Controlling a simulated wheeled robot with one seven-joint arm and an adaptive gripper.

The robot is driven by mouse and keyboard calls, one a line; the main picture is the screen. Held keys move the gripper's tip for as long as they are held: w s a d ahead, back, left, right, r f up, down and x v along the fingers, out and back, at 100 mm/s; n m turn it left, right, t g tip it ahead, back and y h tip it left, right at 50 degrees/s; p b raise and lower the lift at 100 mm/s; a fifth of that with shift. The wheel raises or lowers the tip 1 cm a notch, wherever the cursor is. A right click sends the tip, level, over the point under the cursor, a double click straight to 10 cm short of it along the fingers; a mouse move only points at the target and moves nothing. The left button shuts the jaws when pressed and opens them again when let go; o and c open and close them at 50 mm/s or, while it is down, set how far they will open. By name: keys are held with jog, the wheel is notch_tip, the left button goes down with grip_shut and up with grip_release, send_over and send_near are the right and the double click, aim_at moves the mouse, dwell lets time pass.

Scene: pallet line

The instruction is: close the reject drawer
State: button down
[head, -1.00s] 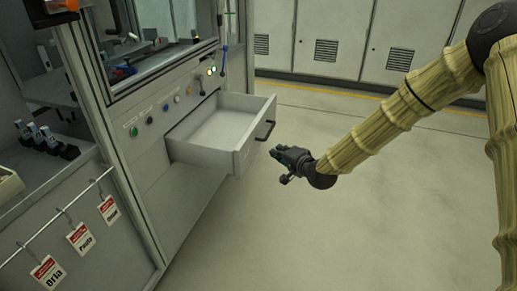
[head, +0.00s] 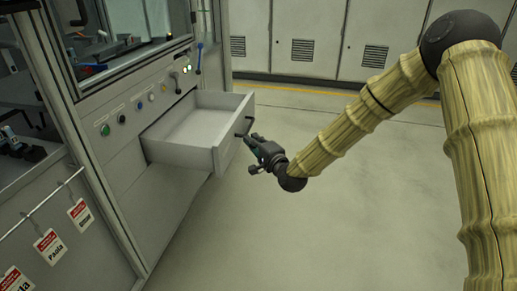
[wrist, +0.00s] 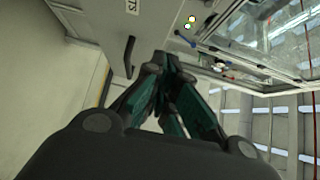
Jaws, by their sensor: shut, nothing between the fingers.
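The reject drawer (head: 188,133) is pulled out of the grey machine cabinet and looks empty inside. Its dark bar handle (head: 244,126) is on the front panel, facing right. My gripper (head: 250,150) is shut and empty, just in front of the drawer front near the handle. In the head view it overlaps the handle's lower end, and I cannot tell whether it touches. In the wrist view, the drawer front (wrist: 104,40) and the handle (wrist: 129,57) lie just beyond the closed fingertips (wrist: 158,62), slightly to their left.
The machine cabinet (head: 165,210) has a row of buttons (head: 140,106) above the drawer. Hanging tags (head: 50,246) are on a rail at the lower left. Grey lockers (head: 300,40) line the back. The floor (head: 330,230) right of the drawer is clear.

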aim_at(231, 128)
jog(key=shift+w+a+b, duration=0.4)
jog(key=shift+w+a, duration=0.55)
jog(key=shift+a, duration=0.35)
jog(key=shift+w+a+b, duration=0.35)
jog(key=shift+w+a, duration=0.6)
jog(key=shift+a, duration=0.3)
